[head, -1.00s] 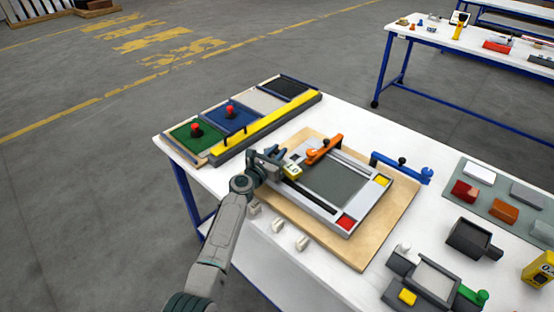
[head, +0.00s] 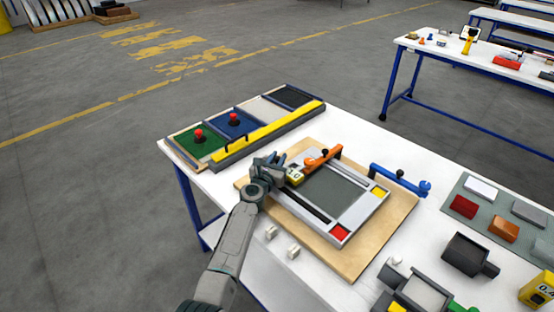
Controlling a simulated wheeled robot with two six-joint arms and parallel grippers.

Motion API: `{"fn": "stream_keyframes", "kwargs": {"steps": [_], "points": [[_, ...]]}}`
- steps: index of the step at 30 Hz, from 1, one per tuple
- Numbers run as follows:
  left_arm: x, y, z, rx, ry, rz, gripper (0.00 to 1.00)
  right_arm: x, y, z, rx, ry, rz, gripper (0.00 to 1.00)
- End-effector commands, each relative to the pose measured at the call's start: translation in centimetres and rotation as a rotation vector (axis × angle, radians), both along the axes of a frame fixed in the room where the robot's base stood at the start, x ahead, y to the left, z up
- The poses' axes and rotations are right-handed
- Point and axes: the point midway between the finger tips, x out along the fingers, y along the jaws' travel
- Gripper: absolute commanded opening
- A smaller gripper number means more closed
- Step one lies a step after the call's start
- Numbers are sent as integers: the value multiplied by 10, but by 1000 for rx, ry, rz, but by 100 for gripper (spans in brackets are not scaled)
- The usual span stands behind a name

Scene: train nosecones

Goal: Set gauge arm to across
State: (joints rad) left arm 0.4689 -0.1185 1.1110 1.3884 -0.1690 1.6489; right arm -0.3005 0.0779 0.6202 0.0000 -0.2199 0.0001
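A flat light-grey frame with a dark grey panel (head: 334,189) lies on a wooden board (head: 350,262). An orange arm (head: 324,159) with a dark knob lies across the frame's far left part. I cannot tell for certain which one is the gauge arm. My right gripper is out of view.
A long tray with coloured panels, two red knobs (head: 234,118) and a yellow bar (head: 268,130) stands at the back left. Small white blocks (head: 293,251) lie in front of the board. Dark fixtures (head: 469,254) and coloured blocks (head: 464,206) fill the right side.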

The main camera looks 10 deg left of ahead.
Motion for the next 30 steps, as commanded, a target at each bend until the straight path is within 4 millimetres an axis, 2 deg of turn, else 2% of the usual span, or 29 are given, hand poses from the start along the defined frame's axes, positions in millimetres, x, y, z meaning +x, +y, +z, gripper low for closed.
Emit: {"fn": "stream_keyframes", "kwargs": {"steps": [1, 3, 14, 17, 23, 30], "points": [[1, -1, 4, -1, -6, -1, 31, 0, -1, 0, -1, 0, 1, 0], [1, 0, 4, -1, -5, -1, 39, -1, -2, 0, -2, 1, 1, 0], [-6, 1, 2, 1, -2, 0, 39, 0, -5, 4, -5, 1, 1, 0], [-18, 4, 3, 0, -1, 0, 39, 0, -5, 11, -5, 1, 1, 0], [-55, 12, 3, 1, 0, -1, 39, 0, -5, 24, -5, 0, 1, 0], [-91, 20, 1, 1, -2, 0, 39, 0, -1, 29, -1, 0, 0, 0]]}}
